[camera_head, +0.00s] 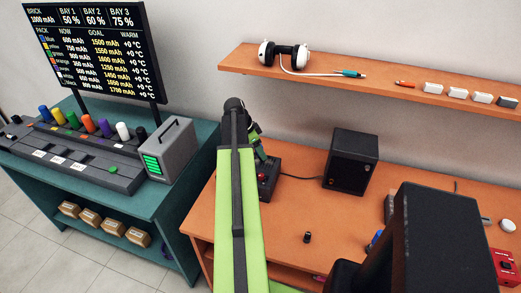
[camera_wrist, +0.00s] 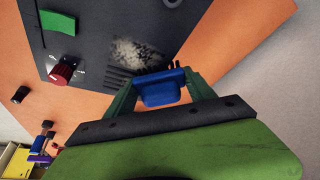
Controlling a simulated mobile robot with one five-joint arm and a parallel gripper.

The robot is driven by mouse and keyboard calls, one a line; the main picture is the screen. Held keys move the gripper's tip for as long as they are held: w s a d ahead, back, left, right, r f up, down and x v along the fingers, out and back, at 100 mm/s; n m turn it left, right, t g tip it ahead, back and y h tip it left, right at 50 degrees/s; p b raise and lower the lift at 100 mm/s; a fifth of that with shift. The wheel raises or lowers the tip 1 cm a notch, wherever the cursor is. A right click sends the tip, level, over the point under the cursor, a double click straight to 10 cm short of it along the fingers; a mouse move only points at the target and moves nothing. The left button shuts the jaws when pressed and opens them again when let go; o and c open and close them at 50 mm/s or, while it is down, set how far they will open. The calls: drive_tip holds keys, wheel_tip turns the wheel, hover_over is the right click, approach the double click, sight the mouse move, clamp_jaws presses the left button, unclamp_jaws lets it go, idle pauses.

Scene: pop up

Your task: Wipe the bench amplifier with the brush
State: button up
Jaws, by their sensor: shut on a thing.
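The bench amplifier (camera_wrist: 90,35) is a dark grey box with a red knob, a green label and vent slots. A pale dusty patch (camera_wrist: 135,52) lies on its top beside the slots. In the head view the amplifier (camera_head: 269,185) is partly hidden behind my arm. My gripper (camera_wrist: 162,78) is shut on the brush (camera_wrist: 163,92), which has a blue body and dark bristles. The bristles are over the slotted end, close beside the dusty patch; I cannot tell whether they touch. In the head view my gripper (camera_head: 257,145) is above the amplifier and the brush is hidden.
A black speaker (camera_head: 351,160) stands right of the amplifier on the orange bench (camera_head: 335,215), with a cable between them. A small black knob (camera_head: 307,237) lies in front. A wall shelf (camera_head: 370,82) holds headphones and small items above. A teal bench (camera_head: 160,205) stands left.

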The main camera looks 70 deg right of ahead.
sight(257, 167)
drive_tip(key=shift+s+a, duration=0.2)
drive_tip(key=shift+a, duration=3.6)
wheel_tip(257, 167, up, 6)
drive_tip(key=p, duration=0.6)
drive_tip(key=shift+d, duration=0.1)
wheel_tip(257, 167, up, 3)
drive_tip(key=p, duration=0.3)
